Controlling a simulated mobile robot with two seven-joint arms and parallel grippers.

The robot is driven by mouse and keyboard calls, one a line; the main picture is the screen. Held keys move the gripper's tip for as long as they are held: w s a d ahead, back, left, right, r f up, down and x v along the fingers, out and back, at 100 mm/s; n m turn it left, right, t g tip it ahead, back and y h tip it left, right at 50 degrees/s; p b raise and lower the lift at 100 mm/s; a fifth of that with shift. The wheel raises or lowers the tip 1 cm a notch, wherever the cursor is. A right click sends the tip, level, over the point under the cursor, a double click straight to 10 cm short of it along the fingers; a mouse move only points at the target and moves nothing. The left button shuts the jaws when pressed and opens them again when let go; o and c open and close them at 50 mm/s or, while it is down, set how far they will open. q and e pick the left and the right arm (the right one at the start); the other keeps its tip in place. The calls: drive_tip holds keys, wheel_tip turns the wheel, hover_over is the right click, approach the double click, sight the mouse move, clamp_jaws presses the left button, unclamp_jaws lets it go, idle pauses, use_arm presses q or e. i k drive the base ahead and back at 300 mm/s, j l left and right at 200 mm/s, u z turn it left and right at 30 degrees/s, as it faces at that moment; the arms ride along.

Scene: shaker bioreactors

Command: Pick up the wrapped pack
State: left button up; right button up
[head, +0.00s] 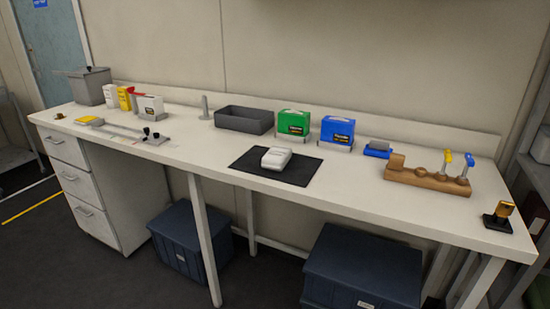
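The wrapped pack (276,158) appears to be the small white, rounded block lying flat on a black mat (247,166) near the middle of the white bench. Nothing covers it. Neither of my grippers shows in the head view.
On the bench (340,189), a dark grey tray (244,120), a green box (293,124) and a blue box (337,131) stand behind the mat. A wooden holder (428,179) with tools is at right. Blue bins (362,270) sit below. Bench around the mat's front is clear.

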sight(276, 159)
drive_tip(key=i+j+z, duration=0.1)
drive_tip(key=i+j, duration=0.15)
drive_tip(key=i+j+z, duration=0.1)
drive_tip(key=j, duration=0.3)
drive_tip(key=i+j, duration=0.3)
drive_tip(key=i+j+z, duration=0.15)
drive_tip(key=j, duration=0.3)
drive_tip(key=i+j+z, duration=0.1)
drive_tip(key=i+j, duration=0.15)
drive_tip(key=j, duration=0.1)
